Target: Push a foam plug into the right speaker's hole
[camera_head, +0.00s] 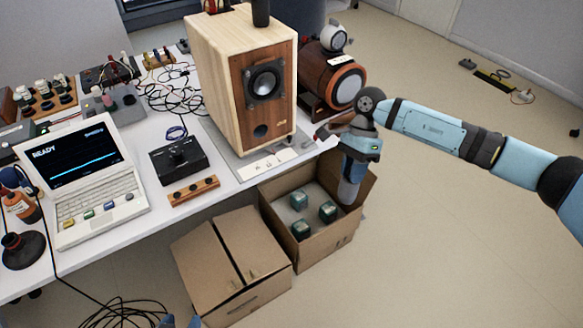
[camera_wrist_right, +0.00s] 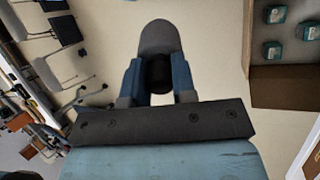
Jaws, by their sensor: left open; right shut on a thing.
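My right gripper (camera_head: 349,190) points down over the open cardboard box, in front of the table's right end. In the right wrist view it (camera_wrist_right: 158,75) is shut on a dark grey foam plug (camera_wrist_right: 160,40) with a rounded end. The right speaker (camera_head: 322,75) is a red-brown barrel with a grey round front and a white ball on top. I cannot make out a hole in it. The pale wooden speaker (camera_head: 228,85) stands left of it, with a dark round hole (camera_head: 260,131) low on its front. Only blue tips of my left gripper (camera_head: 181,321) show at the bottom edge, open.
The open cardboard box (camera_head: 272,222) holds several dark green blocks (camera_head: 328,211). A closed box (camera_head: 215,285) stands beside it. A laptop (camera_head: 85,165), a black control box (camera_head: 178,158) and loose cables crowd the table. The floor at the right is mostly clear.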

